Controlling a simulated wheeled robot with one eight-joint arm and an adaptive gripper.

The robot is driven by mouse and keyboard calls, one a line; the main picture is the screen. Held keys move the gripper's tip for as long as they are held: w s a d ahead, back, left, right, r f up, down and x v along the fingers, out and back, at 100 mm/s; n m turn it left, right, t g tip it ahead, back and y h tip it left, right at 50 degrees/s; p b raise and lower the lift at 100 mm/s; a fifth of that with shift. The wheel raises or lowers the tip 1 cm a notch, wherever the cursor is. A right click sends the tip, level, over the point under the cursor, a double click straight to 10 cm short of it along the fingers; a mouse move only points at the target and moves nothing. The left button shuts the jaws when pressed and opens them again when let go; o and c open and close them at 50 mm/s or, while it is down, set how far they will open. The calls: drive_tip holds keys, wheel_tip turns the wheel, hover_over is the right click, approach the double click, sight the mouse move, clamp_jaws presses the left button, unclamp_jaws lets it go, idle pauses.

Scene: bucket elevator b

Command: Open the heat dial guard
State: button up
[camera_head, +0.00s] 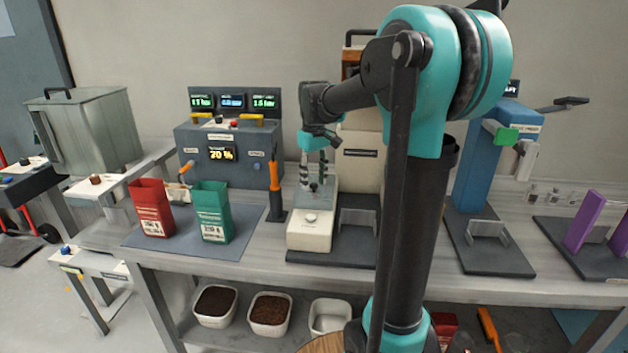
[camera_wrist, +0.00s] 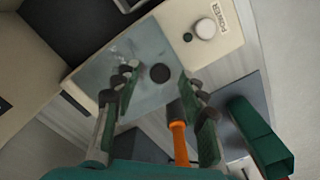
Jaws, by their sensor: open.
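A cream machine housing (camera_head: 310,229) stands on the workbench in the middle of the head view. It fills the upper middle of the wrist view (camera_wrist: 222,52), with a round white knob and the word POWER. A clear, greyish guard (camera_wrist: 146,50) appears to lie over a dark round dial (camera_wrist: 160,73) on its top. My gripper (camera_wrist: 158,92) is open, with one finger on each side of the dial in the picture. In the head view my gripper (camera_head: 314,172) points down just above the housing. I cannot tell whether the fingers touch the guard.
An orange-handled tool (camera_head: 274,176) stands in a dark holder just left of the housing. A red pouch (camera_head: 152,209) and a green pouch (camera_head: 212,212) stand on a mat further left. A blue press (camera_head: 479,160) stands to the right. White bins (camera_head: 271,316) sit below.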

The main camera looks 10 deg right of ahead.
drive_tip(key=shift+f, duration=0.2)
clamp_jaws()
idle(0.4)
